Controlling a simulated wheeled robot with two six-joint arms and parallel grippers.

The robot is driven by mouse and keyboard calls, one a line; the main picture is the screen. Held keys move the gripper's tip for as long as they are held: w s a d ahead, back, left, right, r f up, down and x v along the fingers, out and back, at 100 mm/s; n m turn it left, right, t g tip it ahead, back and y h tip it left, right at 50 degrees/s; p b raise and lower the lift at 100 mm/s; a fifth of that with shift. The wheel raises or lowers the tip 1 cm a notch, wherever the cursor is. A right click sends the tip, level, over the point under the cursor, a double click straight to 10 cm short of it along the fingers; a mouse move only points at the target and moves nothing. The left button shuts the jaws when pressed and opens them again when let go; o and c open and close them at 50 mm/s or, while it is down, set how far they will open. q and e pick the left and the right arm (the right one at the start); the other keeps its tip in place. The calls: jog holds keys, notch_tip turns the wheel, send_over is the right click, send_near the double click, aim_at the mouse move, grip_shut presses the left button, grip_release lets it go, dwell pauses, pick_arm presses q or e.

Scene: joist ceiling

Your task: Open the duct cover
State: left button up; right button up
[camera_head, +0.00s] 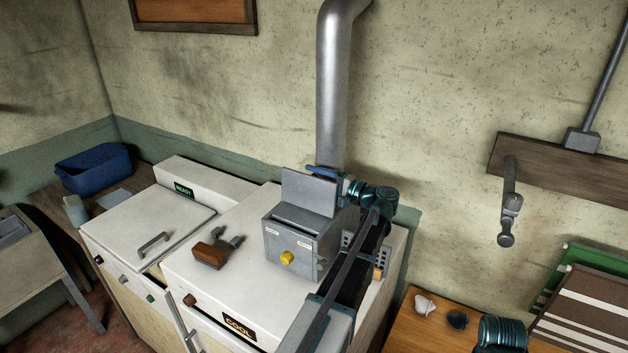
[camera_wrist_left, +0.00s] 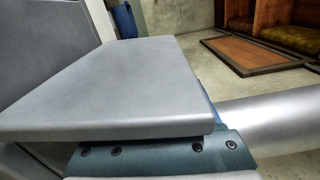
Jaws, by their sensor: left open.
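The duct cover, a flat grey plate (camera_head: 309,191), stands raised and tilted at the back of a grey metal box (camera_head: 288,241). A dark opening shows along the top of the box in front of it. In the left wrist view the cover (camera_wrist_left: 140,85) fills the near middle. My left gripper (camera_head: 325,173) is open at the cover's upper right edge, between it and the pipe. Its teal part (camera_wrist_left: 160,152) lies close by the cover in the left wrist view; I cannot tell whether they touch. The far finger is mostly hidden. My right gripper is out of view.
A thick silver pipe (camera_head: 333,90) rises just behind the cover. A yellow knob (camera_head: 287,258) is on the box front. A brown-handled tool (camera_head: 213,251) lies left of the box on the white cabinet. A wooden table (camera_head: 405,328) stands at lower right.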

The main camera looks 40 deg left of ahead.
pick_arm(q)
jog(key=w+d, duration=0.1)
jog(key=d, duration=1.2)
jog(key=shift+w+d, duration=0.25)
jog(key=shift+d, duration=0.1)
jog(key=shift+f, duration=0.1)
